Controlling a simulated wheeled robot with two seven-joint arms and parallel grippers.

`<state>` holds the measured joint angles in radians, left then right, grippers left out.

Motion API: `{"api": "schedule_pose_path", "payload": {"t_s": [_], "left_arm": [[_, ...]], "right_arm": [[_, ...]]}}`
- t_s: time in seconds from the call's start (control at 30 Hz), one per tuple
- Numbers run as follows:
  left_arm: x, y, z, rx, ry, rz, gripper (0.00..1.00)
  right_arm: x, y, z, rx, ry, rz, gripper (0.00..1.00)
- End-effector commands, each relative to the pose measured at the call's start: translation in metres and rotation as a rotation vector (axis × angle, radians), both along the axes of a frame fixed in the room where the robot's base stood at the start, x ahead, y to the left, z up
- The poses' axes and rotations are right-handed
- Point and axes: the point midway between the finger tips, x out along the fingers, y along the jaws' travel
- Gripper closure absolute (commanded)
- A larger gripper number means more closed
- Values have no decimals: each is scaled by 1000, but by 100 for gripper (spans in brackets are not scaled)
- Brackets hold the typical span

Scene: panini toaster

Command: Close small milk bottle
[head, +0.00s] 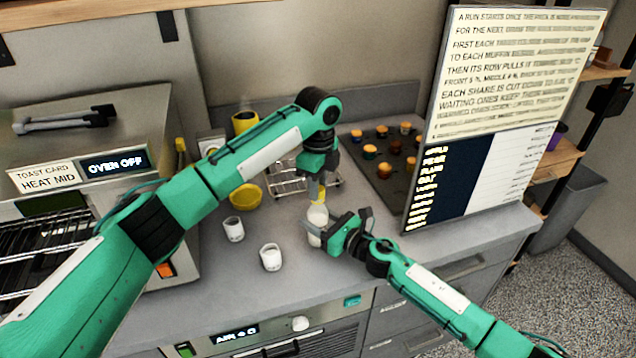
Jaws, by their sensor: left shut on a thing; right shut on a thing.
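The small milk bottle (317,217) stands upright on the grey counter, white with a yellow cap (320,194) at its top. My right gripper (322,232) comes in from the right and is shut on the bottle's body. My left gripper (317,184) points down from above and is shut on the yellow cap. The cap is at the bottle's mouth; I cannot tell whether it is seated or a little above. The gripper fingers partly hide the cap and the bottle's right side.
Two white cups (233,229) (271,257) stand left of the bottle. A yellow bowl (245,197) and a wire rack (288,181) are behind. A muffin tray (380,160) and a tall text board (490,110) stand right. The toaster oven (90,150) fills the left.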

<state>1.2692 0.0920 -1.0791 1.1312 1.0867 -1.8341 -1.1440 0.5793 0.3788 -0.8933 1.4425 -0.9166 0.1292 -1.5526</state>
Motion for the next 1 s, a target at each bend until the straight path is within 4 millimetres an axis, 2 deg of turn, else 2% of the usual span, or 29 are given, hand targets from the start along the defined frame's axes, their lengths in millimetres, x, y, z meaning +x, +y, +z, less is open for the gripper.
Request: {"api": "schedule_pose_path", "payload": {"t_s": [0.3, 0.33, 0.47, 0.57, 1.0], "left_arm": [[0, 0, -7, 0, 1, 0, 93], [0, 0, -6, 0, 0, 0, 93], [0, 0, -6, 0, 0, -47, 93], [0, 0, -6, 0, 0, -164, 93], [0, 1, -6, 1, 0, -898, 93]], "right_arm": [[0, 0, 0, 0, 0, 0, 93], [0, 0, 0, 0, 0, 0, 100], [0, 0, 0, 0, 0, 0, 100], [0, 0, 0, 0, 0, 0, 100], [0, 0, 0, 0, 0, 0, 100]]}}
